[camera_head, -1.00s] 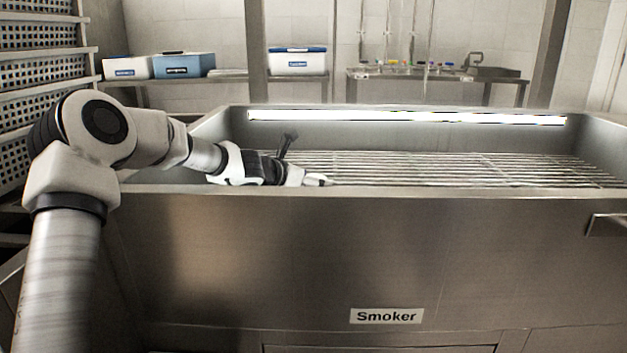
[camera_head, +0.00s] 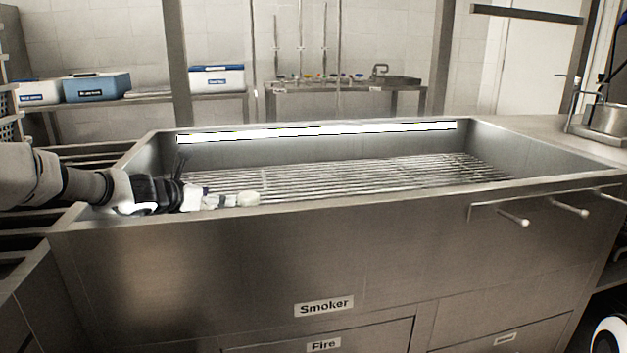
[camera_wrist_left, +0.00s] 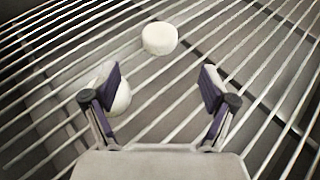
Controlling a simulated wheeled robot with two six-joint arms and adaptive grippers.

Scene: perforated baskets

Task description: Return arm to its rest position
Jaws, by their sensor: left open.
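My left arm reaches in from the left over the smoker's rim. Its gripper (camera_head: 218,201) is low over the metal grate (camera_head: 350,175), near the front left corner. In the left wrist view the gripper (camera_wrist_left: 160,90) is open, with nothing between its fingers. A white round piece (camera_wrist_left: 160,38) lies on the grate beyond the fingertips. A second white piece (camera_wrist_left: 121,98) sits behind the left finger, partly hidden; I cannot tell if they touch. In the head view a white piece (camera_head: 248,198) shows just right of the gripper. My right gripper is not in view.
The steel smoker (camera_head: 200,270) has raised walls around the grate. Handles (camera_head: 513,217) stick out at its front right. A pot (camera_head: 603,118) stands on the right counter. Boxes (camera_head: 97,87) rest on a back shelf. Space above the grate is clear.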

